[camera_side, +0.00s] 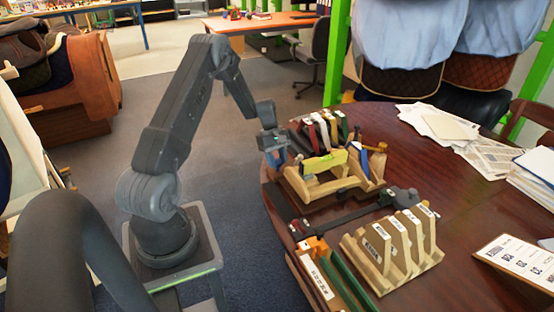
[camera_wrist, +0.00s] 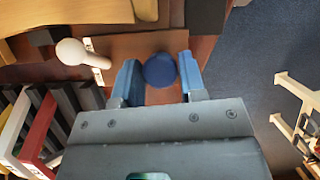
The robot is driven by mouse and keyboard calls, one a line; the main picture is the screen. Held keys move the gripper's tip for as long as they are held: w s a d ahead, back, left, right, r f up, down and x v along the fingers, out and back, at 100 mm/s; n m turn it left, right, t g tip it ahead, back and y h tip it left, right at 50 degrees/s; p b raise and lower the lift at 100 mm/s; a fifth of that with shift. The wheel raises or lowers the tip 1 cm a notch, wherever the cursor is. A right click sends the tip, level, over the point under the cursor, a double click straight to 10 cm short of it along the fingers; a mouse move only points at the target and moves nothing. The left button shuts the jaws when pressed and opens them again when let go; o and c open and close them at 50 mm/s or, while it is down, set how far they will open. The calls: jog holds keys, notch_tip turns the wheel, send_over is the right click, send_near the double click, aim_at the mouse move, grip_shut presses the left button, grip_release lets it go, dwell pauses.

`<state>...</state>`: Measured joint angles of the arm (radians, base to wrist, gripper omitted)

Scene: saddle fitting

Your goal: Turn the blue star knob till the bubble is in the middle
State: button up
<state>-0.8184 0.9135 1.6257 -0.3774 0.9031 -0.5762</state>
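The blue knob (camera_wrist: 159,69) shows round in the wrist view, between the two blue fingers of my gripper (camera_wrist: 159,82). The fingers stand apart, one on each side of the knob, with little or no gap. I cannot make out firm contact. In the side view my gripper (camera_side: 275,149) is at the left end of a wooden fixture (camera_side: 335,187) and hides the knob. A yellow-green bar (camera_side: 324,163), perhaps the level, lies across the fixture. No bubble can be made out in either view.
A rack of coloured pieces (camera_side: 322,130) stands behind the fixture. A slotted wooden rack (camera_side: 392,250) and a dark tool (camera_side: 345,215) lie in front. A pale rounded handle (camera_wrist: 70,52) is left of the knob. Papers (camera_side: 440,125) lie at the right.

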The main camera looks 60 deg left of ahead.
jog(key=c, duration=0.5)
jog(key=shift+o, duration=0.2)
jog(key=m+g, duration=0.1)
jog(key=m, duration=0.3)
jog(key=shift+m+g, duration=0.4)
jog(key=o, duration=0.9)
jog(key=shift+r, duration=0.1)
jog(key=v, duration=1.3)
jog(key=shift+w+r, duration=0.1)
jog(key=shift+r, duration=0.25)
